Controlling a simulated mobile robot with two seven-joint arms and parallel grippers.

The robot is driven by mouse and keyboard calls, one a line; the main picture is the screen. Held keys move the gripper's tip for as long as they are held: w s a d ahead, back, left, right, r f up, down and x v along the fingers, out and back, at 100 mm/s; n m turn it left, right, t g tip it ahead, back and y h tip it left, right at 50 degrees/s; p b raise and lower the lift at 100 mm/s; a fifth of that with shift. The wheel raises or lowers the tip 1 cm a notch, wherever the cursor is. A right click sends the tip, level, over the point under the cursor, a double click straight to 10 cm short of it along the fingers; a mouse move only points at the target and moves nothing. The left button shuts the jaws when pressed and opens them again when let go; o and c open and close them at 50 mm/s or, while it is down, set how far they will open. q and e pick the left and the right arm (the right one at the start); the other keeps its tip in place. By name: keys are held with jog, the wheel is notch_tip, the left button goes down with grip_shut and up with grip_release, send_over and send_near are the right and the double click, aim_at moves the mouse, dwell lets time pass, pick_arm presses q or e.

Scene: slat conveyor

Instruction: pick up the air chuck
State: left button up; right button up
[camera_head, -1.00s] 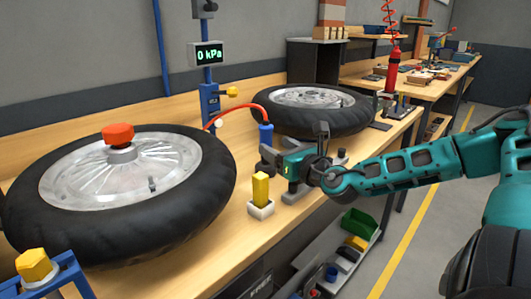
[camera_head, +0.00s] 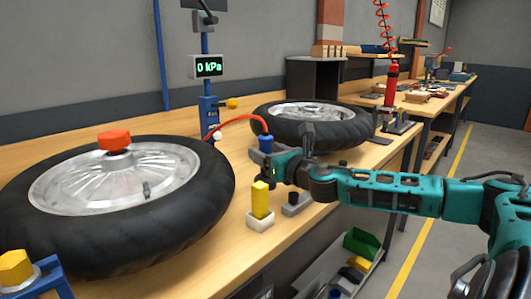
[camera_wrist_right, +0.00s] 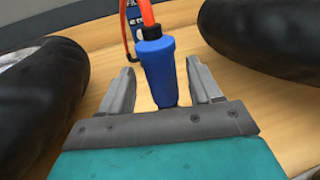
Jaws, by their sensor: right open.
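The air chuck (camera_head: 265,144) is a blue cylinder at the end of a red hose, beside the far tyre. In the right wrist view the air chuck (camera_wrist_right: 157,68) stands between the two grey fingers, with gaps on both sides. My right gripper (camera_head: 267,166) is open around it; it also shows in the right wrist view (camera_wrist_right: 161,72). The chuck's lower end is partly hidden by the gripper. My left gripper is not in view.
A large wheel (camera_head: 205,228) with a red knob lies at left, and another wheel (camera_head: 345,133) lies behind my gripper. The gauge (camera_head: 208,67) reads 0 kPa. The bench's front edge runs below.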

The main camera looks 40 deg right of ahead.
aim_at(261, 148)
jog(key=shift+w+d+r+p, duration=0.1)
jog(key=shift+w+d+p, duration=0.05)
jog(key=shift+w, duration=0.45)
jog(key=shift+w+d+r+p, duration=0.1)
jog(key=shift+w+d+p, duration=0.05)
jog(key=shift+w, duration=0.4)
jog(key=shift+w+f, duration=0.2)
jog(key=shift+w, duration=0.4)
jog(key=c, duration=1.1)
